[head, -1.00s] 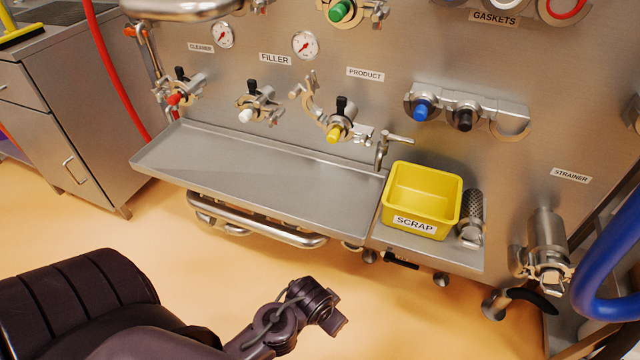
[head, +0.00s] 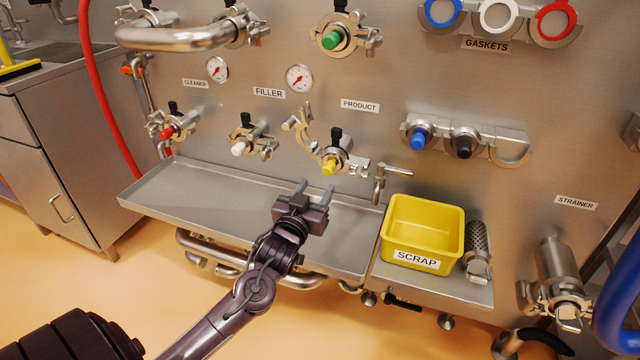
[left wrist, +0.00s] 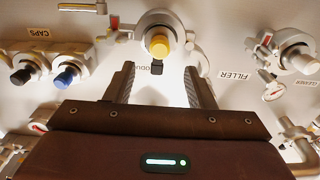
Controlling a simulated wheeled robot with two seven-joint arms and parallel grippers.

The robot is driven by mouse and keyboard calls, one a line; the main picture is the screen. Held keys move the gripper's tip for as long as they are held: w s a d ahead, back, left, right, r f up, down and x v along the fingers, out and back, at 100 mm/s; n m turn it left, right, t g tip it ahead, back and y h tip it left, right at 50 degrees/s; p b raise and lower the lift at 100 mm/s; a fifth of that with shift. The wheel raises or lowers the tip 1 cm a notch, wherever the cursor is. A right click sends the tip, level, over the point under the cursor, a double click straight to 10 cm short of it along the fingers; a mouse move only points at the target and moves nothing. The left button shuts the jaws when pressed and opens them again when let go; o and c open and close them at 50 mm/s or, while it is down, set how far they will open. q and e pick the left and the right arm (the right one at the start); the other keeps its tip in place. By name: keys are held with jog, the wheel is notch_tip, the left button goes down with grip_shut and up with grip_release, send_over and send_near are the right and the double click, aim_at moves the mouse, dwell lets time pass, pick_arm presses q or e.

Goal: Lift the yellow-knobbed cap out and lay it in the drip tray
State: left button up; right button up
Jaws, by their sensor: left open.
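The yellow-knobbed cap (head: 329,166) sits in a pipe port on the steel panel, below the PRODUCT label. A clamp ring around that port appears swung open to the upper left. The cap's yellow knob also shows in the left wrist view (left wrist: 159,45), just beyond my fingertips. My left gripper (head: 315,188) is open and empty, just below and in front of the cap, apart from it. It also shows in the left wrist view (left wrist: 158,72). The drip tray (head: 190,190) is the long steel shelf under the ports, partly hidden by my left arm. My right gripper is not in view.
A yellow SCRAP bin (head: 423,262) and a mesh strainer (head: 478,248) stand right of the tray. A small tap (head: 380,183) juts out right of the cap. White (head: 239,148) and red (head: 167,132) knobs are to the left. The tray's left half is clear.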

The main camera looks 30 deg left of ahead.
aim_at(326, 172)
pick_arm(q)
jog(key=b+x, duration=0.2)
jog(key=x, duration=0.4)
jog(key=shift+f+b, duration=0.2)
jog(key=shift+b, duration=0.2)
jog(key=shift+x, duration=1.75)
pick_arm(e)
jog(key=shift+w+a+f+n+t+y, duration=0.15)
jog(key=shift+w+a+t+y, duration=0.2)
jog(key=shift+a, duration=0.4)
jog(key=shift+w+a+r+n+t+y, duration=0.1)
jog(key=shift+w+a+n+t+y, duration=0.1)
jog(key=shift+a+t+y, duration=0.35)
pick_arm(q)
jog(key=shift+r, duration=0.1)
jog(key=shift+c, duration=0.4)
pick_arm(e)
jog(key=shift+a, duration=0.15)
pick_arm(q)
jog(key=c, duration=0.6)
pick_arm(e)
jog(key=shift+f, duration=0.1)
